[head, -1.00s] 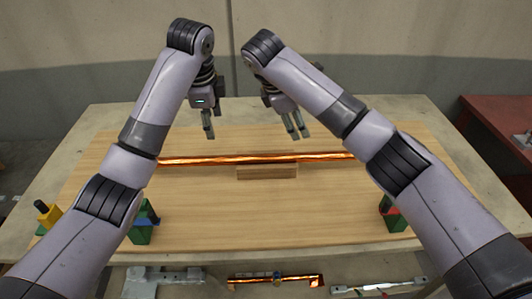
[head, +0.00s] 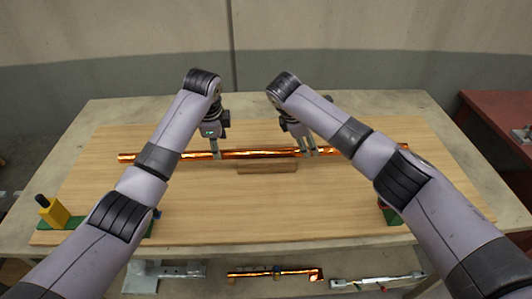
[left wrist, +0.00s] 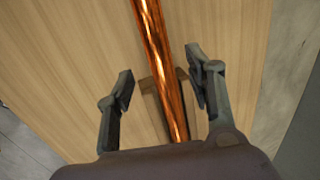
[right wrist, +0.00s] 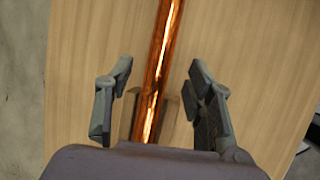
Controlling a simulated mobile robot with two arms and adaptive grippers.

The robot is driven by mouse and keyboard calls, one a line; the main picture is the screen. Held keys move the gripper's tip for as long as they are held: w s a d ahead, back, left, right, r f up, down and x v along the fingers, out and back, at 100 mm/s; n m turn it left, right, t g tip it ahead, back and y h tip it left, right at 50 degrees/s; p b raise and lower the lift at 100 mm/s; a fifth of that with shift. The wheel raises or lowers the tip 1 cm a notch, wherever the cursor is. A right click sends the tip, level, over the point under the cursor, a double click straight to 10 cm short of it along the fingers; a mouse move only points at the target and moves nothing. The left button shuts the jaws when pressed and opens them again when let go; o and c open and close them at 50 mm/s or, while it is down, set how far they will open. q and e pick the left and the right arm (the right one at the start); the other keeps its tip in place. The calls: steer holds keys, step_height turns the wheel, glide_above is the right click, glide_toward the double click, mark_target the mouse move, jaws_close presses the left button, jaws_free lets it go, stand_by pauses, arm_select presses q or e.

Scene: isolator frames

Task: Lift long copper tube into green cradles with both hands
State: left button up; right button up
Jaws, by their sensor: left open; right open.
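The long copper tube (head: 250,153) lies across the wooden board, on or against a small wooden block (head: 267,168). My left gripper (head: 216,154) is open over the tube, left of the block. In the left wrist view the tube (left wrist: 155,45) runs between its two spread fingers (left wrist: 160,88). My right gripper (head: 306,150) is open at the tube, right of the block. In the right wrist view the tube (right wrist: 161,60) passes between its fingers (right wrist: 160,88). A green cradle (head: 390,216) shows at the right front, partly hidden by my right arm. Another green base (head: 140,231) shows at the left front, mostly hidden.
A yellow block with a black top (head: 52,211) stands at the board's left front corner. A lower shelf holds another copper piece (head: 275,274) and metal parts. A red table (head: 495,115) stands at the right. The board's front middle is clear.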

arm_select(q)
steer(key=shift+x, duration=2.45)
arm_select(e)
steer(key=shift+x, duration=2.4)
arm_select(q)
steer(key=shift+s, duration=0.1)
steer(key=shift+c, duration=0.4)
arm_select(e)
steer(key=shift+c, duration=0.4)
arm_select(q)
jaws_close()
arm_select(e)
jaws_close()
steer(key=shift+r, duration=0.1)
